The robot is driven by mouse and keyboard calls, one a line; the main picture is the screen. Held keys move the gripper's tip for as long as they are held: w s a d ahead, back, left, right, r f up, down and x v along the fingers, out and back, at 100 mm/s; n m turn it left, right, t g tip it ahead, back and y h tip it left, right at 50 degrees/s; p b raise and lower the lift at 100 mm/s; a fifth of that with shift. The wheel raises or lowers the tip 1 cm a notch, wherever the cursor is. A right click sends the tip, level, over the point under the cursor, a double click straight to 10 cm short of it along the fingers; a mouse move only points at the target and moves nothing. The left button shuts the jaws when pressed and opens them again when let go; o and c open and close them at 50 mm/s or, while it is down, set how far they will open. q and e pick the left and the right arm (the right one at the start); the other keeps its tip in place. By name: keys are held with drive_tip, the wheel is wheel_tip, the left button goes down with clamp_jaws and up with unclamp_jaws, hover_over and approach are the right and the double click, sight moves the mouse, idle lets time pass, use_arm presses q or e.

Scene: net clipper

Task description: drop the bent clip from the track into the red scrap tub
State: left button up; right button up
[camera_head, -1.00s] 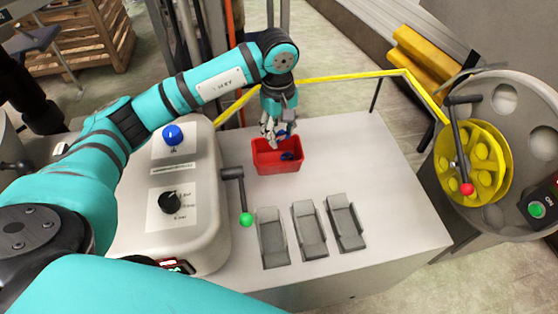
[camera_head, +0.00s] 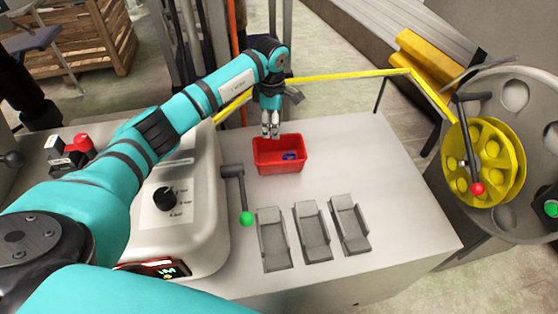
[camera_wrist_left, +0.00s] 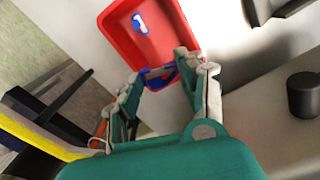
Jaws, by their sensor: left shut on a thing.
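The red scrap tub (camera_head: 262,164) stands on the grey table, with a blue and white piece (camera_head: 289,156) lying in it. The tub also shows at the top of the left wrist view (camera_wrist_left: 117,37), with that piece (camera_wrist_left: 139,23) inside. My left gripper (camera_head: 270,135) points down at the tub's far left rim. In the wrist view its fingers (camera_wrist_left: 163,78) are shut on a blue clip (camera_wrist_left: 158,72), seen against the tub's rim. The clip's bend is too small to tell. The yellow track (camera_head: 340,76) runs behind the tub. My right gripper is not in view.
Three grey chutes (camera_head: 313,232) stand at the table's front. A lever with a green knob (camera_head: 247,218) is left of them, beside a white control box (camera_head: 200,235). A yellow wheel (camera_head: 490,160) with a red-knobbed crank is at the right. The table right of the tub is clear.

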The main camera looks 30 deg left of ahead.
use_arm(q)
wheel_tip(320, 180, down, 2)
drive_tip(key=shift+b, duration=0.35)
drive_tip(key=o, duration=0.8)
drive_tip(key=shift+r, duration=0.25)
wheel_tip(320, 180, up, 12)
drive_tip(key=shift+f, duration=0.2)
